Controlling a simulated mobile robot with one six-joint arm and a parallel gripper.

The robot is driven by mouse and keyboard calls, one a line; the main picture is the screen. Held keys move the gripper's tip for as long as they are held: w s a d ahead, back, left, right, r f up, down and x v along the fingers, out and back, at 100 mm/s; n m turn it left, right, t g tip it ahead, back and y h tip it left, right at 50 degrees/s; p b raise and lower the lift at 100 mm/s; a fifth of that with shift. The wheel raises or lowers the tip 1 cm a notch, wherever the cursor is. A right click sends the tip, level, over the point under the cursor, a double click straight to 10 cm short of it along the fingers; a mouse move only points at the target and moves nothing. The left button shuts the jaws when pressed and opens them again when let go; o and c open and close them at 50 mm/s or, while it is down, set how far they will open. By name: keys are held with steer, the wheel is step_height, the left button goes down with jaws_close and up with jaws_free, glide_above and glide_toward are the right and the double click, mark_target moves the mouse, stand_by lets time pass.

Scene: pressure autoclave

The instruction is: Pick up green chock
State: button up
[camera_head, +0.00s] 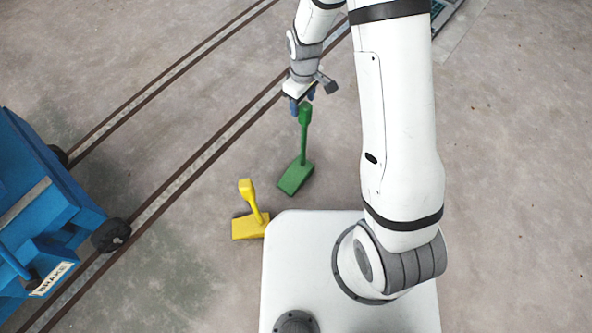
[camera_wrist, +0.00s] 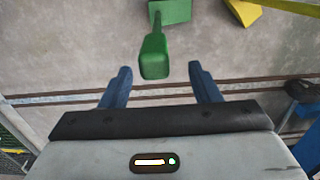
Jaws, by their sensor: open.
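The green chock (camera_head: 296,177) stands on the concrete floor, its wedge base down and its handle (camera_head: 305,115) rising upright to a thicker grip at the top. In the wrist view the top of the green chock's handle (camera_wrist: 154,57) is just beyond the fingertips, roughly centred between them, with part of its base at the top edge. My gripper (camera_head: 302,104) is at the top of the handle in the head view. In the wrist view its two blue fingers are apart with nothing between them (camera_wrist: 160,72).
A yellow chock (camera_head: 251,223) stands on the floor left of my white base. A blue cart (camera_head: 40,215) with black wheels is at the left. Two rails (camera_head: 190,170) run diagonally across the floor. Bare floor lies around the green chock.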

steer(key=f, duration=0.1)
steer(key=f+b, duration=0.1)
steer(key=f, duration=0.1)
steer(key=f+b, duration=0.1)
steer(key=f, duration=0.1)
steer(key=shift+w+d, duration=0.15)
steer(key=shift+d, duration=0.25)
steer(key=shift+r, duration=0.15)
jaws_close()
stand_by(0.8)
